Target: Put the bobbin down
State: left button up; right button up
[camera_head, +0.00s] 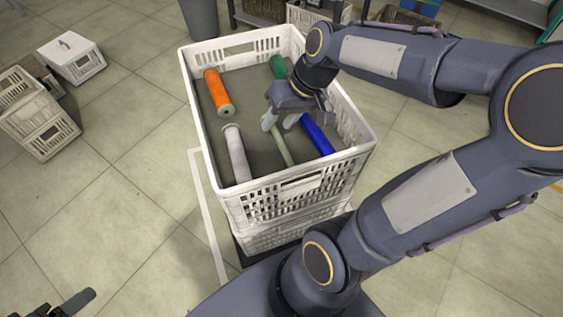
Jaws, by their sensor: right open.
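A pale green, bare bobbin (280,150) lies inside the white crate (276,200), between the white and blue bobbins. My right gripper (280,122) is over the crate, at the far end of this bobbin, with its light fingertips apart on either side of it. The gripper hides part of the bobbin, and I cannot tell whether the fingers touch it. My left gripper (72,304) shows only in part at the bottom left corner, away from the crate.
The crate also holds an orange bobbin (218,93), a white bobbin (237,153), a blue bobbin (317,135) and a partly hidden green bobbin (278,66). It stands on another white crate (285,236). More crates (75,58) stand on the floor at the left.

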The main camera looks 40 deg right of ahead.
jog(key=s+a+n+t, duration=0.1)
jog(key=s+a+t, duration=0.1)
jog(key=s+a, duration=0.6)
jog(key=shift+s, duration=1.25)
jog(key=shift+a+r, duration=0.1)
jog(key=shift+r, duration=0.1)
